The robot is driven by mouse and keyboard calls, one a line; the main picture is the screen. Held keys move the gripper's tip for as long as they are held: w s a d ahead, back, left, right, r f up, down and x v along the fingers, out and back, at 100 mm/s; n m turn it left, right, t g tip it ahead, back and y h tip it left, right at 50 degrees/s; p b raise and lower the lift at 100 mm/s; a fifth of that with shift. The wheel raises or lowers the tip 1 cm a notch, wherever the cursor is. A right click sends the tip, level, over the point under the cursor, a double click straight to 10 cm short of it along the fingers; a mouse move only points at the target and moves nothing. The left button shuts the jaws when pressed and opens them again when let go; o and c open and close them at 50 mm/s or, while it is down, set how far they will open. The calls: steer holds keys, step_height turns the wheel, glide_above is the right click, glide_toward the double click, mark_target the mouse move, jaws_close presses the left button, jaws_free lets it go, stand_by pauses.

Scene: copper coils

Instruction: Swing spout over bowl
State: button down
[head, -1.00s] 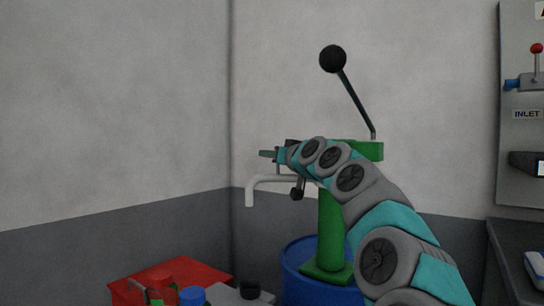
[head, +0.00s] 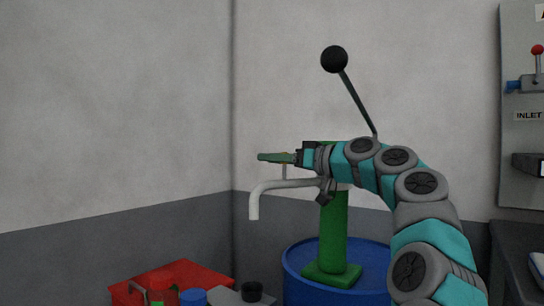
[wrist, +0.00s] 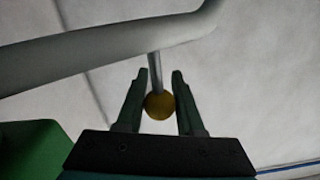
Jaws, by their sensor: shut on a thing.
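A green hand pump (head: 334,235) stands upright on a blue drum (head: 305,262). Its pale grey spout (head: 270,187) reaches left and bends down to an open end. A thin stem with a brass-yellow knob (wrist: 160,105) stands on the spout, which crosses the upper wrist view (wrist: 100,45). My gripper (head: 275,157) is just above the spout in the head view. In the wrist view my gripper (wrist: 158,95) is shut on the knob, one finger on each side. I cannot make out a bowl for certain.
A red bin (head: 185,276) with coloured items is at the lower left. A small dark cup (head: 252,290) is on a grey surface beside it. The pump's black-balled lever (head: 357,98) rises above my arm. A wall panel (head: 525,150) is at the right.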

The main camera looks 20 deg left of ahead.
mark_target(278, 182)
steer(key=s+d+n+g+p, duration=0.2)
steer(key=g+p, duration=0.1)
steer(key=shift+s+r+g+y, duration=0.1)
steer(key=shift+s+g+y, duration=0.2)
steer(key=shift+s+y, duration=0.1)
steer(key=shift+s+d+n+g+p, duration=0.55)
steer(key=shift+n+g, duration=0.15)
steer(key=shift+g, duration=0.1)
steer(key=c, duration=0.5)
jaws_free()
steer(key=shift+c, duration=0.2)
steer(key=d, duration=0.7)
steer(key=shift+d, duration=0.35)
